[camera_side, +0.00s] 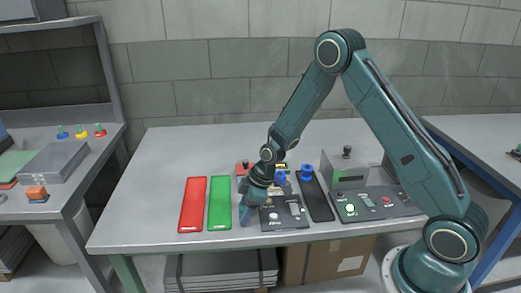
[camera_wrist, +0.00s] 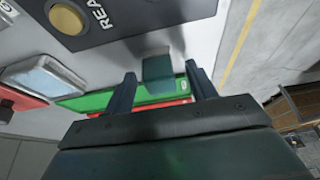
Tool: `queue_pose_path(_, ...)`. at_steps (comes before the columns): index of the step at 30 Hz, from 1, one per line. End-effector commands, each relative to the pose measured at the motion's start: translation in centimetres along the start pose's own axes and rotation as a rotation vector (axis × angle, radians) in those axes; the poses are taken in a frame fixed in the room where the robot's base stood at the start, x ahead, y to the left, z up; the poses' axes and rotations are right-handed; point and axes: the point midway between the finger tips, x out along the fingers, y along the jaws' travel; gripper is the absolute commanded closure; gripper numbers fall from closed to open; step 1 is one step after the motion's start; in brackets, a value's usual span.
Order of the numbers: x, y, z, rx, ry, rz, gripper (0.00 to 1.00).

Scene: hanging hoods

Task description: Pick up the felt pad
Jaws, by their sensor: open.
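A small flat teal-grey square, which looks like the felt pad (camera_wrist: 158,74), lies on the grey table in the wrist view, with a dark shadow beside it. My gripper (camera_wrist: 160,68) is open, with one finger on each side of the square. I cannot tell whether either finger touches it. In the side view my gripper (camera_side: 246,208) points down near the table's front edge, between the green tray and a dark control panel. The pad cannot be made out clearly there.
The green tray (camera_side: 220,203) and red tray (camera_side: 193,204) lie left of my gripper. The dark control panel (camera_side: 283,213) is close on its right, then a black tray (camera_side: 316,197) and another panel (camera_side: 375,205). The table's left part is clear.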

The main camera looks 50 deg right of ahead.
Motion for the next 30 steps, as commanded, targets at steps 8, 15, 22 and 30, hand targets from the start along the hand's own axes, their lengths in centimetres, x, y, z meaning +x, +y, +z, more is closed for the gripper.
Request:
queue_pose_path(8, -0.03, 0.01, 0.00, 0.000, 0.000, 0.000, 0.44)
queue_pose_path(15, -0.04, 0.02, 0.00, 0.000, 0.000, 0.000, 0.75)
queue_pose_path(22, -0.03, 0.01, 0.01, 0.000, 0.000, 0.000, 0.91)
queue_pose_path(30, -0.07, 0.00, 0.00, 0.000, 0.000, 0.000, 0.91)
